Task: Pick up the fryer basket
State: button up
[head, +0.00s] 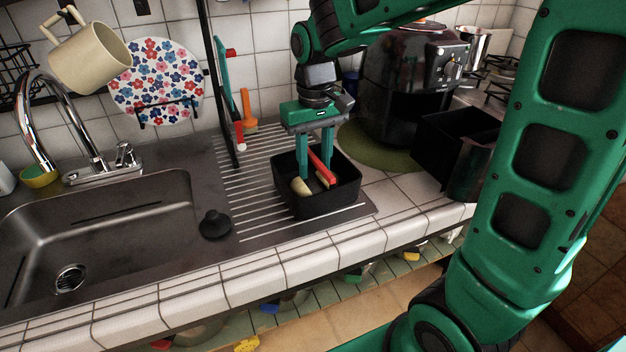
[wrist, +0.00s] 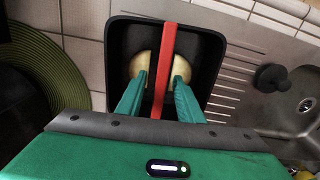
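A black square basket (head: 288,200) stands on the ribbed drainboard right of the sink. It also shows in the wrist view (wrist: 122,50). Inside it is a pale rounded item (wrist: 142,64), partly hidden by a red bar (wrist: 166,60) running across the basket's middle. My gripper (head: 316,172) points down into the basket. Its two fingers (wrist: 156,95) are apart, one on each side of the red bar, with a gap to it. Whether the fingertips touch the pale item I cannot tell. A second black, open box (head: 440,150) stands by the black air fryer (head: 395,85).
The metal sink (head: 110,235) and faucet (head: 65,125) are on the left. A green round mat (head: 362,150) is under the fryer. A thin dark post (head: 215,80) stands behind the drainboard.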

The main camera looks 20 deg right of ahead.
grip_shut()
dwell(1.3)
